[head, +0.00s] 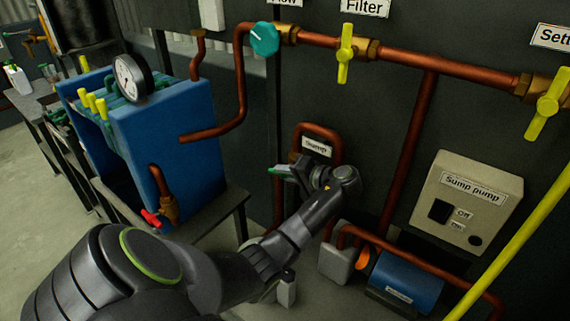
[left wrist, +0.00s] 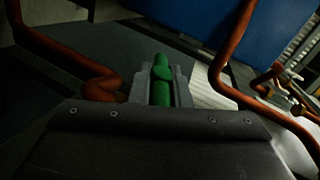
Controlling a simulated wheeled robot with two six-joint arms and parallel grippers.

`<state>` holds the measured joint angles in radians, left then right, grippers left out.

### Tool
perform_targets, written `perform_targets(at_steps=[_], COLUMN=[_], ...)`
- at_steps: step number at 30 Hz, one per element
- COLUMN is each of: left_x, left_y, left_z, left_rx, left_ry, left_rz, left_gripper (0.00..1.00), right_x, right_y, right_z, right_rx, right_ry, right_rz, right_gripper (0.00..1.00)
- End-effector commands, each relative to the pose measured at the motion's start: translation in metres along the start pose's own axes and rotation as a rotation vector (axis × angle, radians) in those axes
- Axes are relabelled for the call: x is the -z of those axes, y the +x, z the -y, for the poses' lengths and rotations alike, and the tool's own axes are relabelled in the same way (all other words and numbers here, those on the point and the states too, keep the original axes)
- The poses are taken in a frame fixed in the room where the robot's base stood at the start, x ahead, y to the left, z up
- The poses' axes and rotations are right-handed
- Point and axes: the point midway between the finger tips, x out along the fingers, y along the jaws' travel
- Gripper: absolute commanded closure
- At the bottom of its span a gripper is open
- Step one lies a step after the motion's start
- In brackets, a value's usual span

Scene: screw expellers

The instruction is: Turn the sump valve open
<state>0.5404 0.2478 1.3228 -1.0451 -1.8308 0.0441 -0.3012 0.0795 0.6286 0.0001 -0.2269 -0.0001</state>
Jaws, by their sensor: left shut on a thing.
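The sump valve's green handle (left wrist: 161,92) lies between the two fingers of my left gripper (left wrist: 160,76) in the left wrist view. The fingers are shut on it, one on each side. In the head view my left gripper (head: 284,171) is just below the white "Sump" label (head: 317,147) on the wall, beside a looped copper pipe (head: 322,128). The valve body is mostly hidden there by my gripper and wrist. My right gripper is not in view.
A blue tank (head: 175,140) with a round gauge (head: 129,77) stands at left. A grey "Sump pump" switch box (head: 468,205) is on the wall at right. A blue pump (head: 403,281) sits below. Yellow valve handles (head: 345,54) line the upper copper pipe.

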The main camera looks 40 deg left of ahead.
Motion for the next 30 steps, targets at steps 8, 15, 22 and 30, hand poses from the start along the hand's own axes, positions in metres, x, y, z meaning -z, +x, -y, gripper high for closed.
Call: perform_targets(at_steps=[8, 15, 22, 30], left_x=[0.003, 0.003, 0.003, 0.003], left_y=[-0.002, -0.002, 0.0, 0.002], left_z=[0.013, 0.014, 0.014, 0.011], left_rx=[-0.251, -0.47, -0.68, -0.916], left_ry=[-0.001, -0.002, -0.003, -0.005], left_rz=[0.07, 0.129, 0.186, 0.248], left_gripper=[1.0, 1.0, 1.0, 1.0], right_x=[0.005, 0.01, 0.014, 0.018], right_y=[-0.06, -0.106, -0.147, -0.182], right_z=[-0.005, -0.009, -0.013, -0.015], right_rx=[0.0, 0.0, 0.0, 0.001], right_ry=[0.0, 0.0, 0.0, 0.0], right_rz=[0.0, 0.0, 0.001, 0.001], right_gripper=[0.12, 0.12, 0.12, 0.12])
